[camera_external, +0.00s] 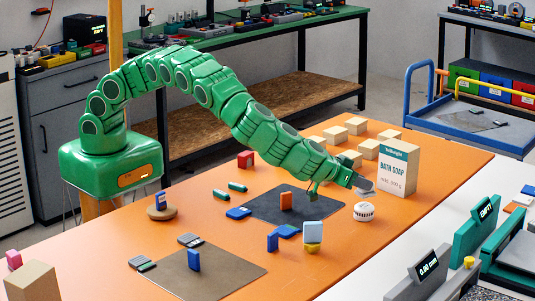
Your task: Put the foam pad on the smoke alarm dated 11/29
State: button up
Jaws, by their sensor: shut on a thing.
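My gripper (359,183) is at the end of the green arm, low over the orange table, just left of the soap box. It is shut on a small flat dark grey piece, which looks like the foam pad (366,190); the fingers partly hide it. A white round device, which looks like a smoke alarm (364,212), lies on the table just below the gripper in the picture. The pad appears above and apart from it. Its side has small dark markings, too small to read as a date. I cannot make out another smoke alarm.
A white and teal soap box (398,170) stands close right of the gripper. Several wooden blocks (357,126) lie behind. A blue and yellow block stack (313,236) stands nearer.

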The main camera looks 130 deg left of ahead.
aim_at(359, 191)
jog(key=shift+f, duration=1.45)
jog(key=shift+f, duration=0.15)
jog(key=o, duration=1)
